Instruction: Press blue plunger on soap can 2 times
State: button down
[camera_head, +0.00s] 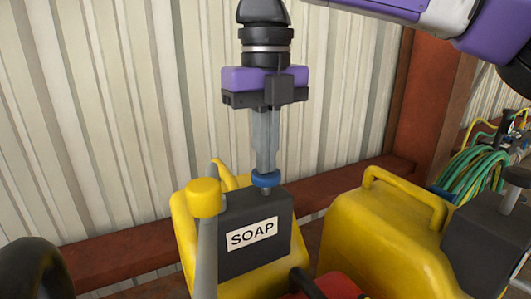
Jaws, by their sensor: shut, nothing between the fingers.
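The soap can (185,222) is yellow with a dark grey block on its right side, bearing a white "SOAP" label (252,234). A blue plunger (265,179) stands upright on a short stem on top of the dark block. My gripper (265,170) points straight down directly over the plunger. Its fingers are shut with nothing between them, and their tips are at the plunger's top. They appear to touch it, but any small gap is hard to tell. The fingertips hide part of the plunger's top.
A yellow cap (204,197) and grey spout rise at the soap can's left. A second yellow can (385,240) stands to the right, with a red object (335,287) between them. A green hose (475,180) hangs far right. Corrugated wall (110,120) stands close behind.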

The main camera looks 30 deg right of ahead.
jog(key=shift+f, duration=0.4)
jog(key=shift+r, duration=0.1)
jog(key=shift+r+p, duration=2.25)
jog(key=shift+r, duration=0.75)
jog(key=shift+f, duration=0.1)
jog(key=shift+f+b, duration=2.05)
jog(key=shift+f, duration=0.9)
jog(key=shift+r+p, duration=2.35)
jog(key=shift+r, duration=0.7)
